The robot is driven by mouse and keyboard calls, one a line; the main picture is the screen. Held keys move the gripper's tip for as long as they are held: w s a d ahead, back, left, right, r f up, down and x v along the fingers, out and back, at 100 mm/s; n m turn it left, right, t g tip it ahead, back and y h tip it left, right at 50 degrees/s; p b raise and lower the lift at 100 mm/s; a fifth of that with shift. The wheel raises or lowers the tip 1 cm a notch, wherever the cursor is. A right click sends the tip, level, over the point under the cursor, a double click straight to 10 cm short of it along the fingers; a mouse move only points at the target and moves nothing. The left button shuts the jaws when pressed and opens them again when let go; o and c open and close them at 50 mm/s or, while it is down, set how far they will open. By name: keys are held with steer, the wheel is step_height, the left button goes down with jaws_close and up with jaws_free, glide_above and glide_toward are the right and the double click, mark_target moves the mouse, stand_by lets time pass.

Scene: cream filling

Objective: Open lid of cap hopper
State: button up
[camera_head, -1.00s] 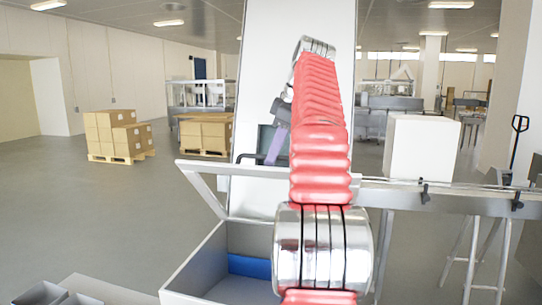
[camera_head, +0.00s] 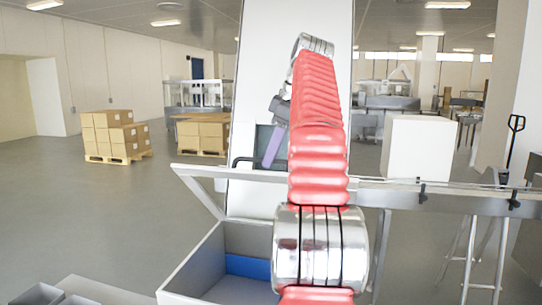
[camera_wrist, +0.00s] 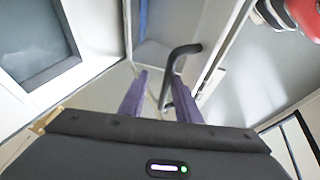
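A black bent bar handle (camera_wrist: 183,50) stands on a pale grey surface in the wrist view, likely the cap hopper's lid handle. My gripper (camera_wrist: 158,85) is open, with its purple fingers apart on either side of the handle's lower part. The handle is closer to the right finger; I cannot tell whether they touch. In the head view my gripper (camera_head: 272,148) is in front of the tall white machine (camera_head: 255,80), beside a dark panel. My red arm hides part of this area. The lid's outline is not clear in either view.
An open grey bin (camera_head: 185,270) with a blue patch inside stands at the lower left of my arm. A grey rail (camera_head: 460,200) runs to the right, with a white box (camera_head: 418,147) behind it. Cartons on pallets (camera_head: 115,135) stand on the floor behind.

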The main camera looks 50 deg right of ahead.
steer(key=shift+v, duration=1.05)
steer(key=shift+s+a, duration=0.15)
steer(key=shift+s, duration=5.9)
